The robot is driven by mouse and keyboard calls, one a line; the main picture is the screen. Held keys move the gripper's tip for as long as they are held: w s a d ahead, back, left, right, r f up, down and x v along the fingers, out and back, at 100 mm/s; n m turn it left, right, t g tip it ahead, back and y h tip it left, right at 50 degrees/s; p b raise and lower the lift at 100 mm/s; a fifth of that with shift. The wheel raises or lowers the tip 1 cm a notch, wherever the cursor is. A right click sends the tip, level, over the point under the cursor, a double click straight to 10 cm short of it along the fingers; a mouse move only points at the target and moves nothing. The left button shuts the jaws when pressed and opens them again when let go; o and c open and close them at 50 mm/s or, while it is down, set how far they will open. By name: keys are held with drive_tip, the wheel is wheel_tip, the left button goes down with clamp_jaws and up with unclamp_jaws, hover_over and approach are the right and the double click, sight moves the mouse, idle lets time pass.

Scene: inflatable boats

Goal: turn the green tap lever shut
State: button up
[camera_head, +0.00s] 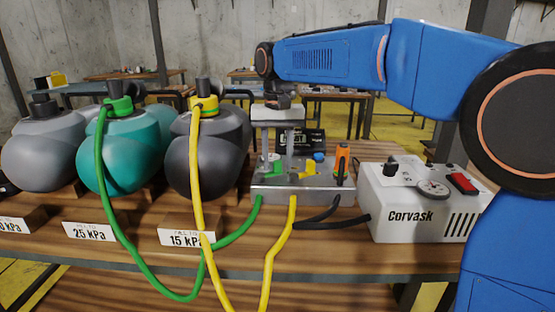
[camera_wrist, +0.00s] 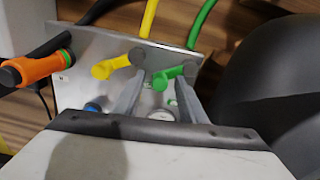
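The metal valve block (camera_head: 320,196) stands on the bench and also shows in the wrist view (camera_wrist: 75,95). The green tap lever (camera_head: 268,168) is at its left end; in the wrist view the green lever (camera_wrist: 168,77) lies between my fingers. My gripper (camera_head: 278,165) points down over the block with its fingers apart; it also shows in the wrist view (camera_wrist: 162,75). Whether a finger touches the green lever I cannot tell. The yellow lever (camera_wrist: 108,70) is just beyond the left finger in the wrist view. The orange lever (camera_head: 342,163) stands upright at the block's right end.
The white Corvask pump box (camera_head: 415,215) is right of the block. The black (camera_head: 205,160), teal (camera_head: 120,165) and grey (camera_head: 42,155) bladders stand to the left. A green hose (camera_head: 125,255) and a yellow hose (camera_head: 200,200) hang in front of the bench.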

clamp_jaws()
drive_tip(key=n, duration=0.1)
drive_tip(key=w+a+n, duration=0.1)
drive_tip(key=n, duration=0.1)
drive_tip(key=shift+w, duration=0.15)
drive_tip(key=n, duration=0.3)
drive_tip(key=shift+w+a, duration=0.4)
drive_tip(key=n, duration=0.1)
drive_tip(key=a+n, duration=0.1)
drive_tip(key=n, duration=0.1)
drive_tip(key=shift+w+a, duration=0.2)
drive_tip(key=shift+w, duration=0.1)
drive_tip(key=shift+w+a+n, duration=0.1)
drive_tip(key=shift+a+n, duration=0.2)
drive_tip(key=shift+n, duration=0.45)
drive_tip(key=shift+w+a+n, duration=0.1)
drive_tip(key=shift+a+n, duration=0.15)
drive_tip(key=shift+n, duration=0.5)
drive_tip(key=shift+r, duration=0.1)
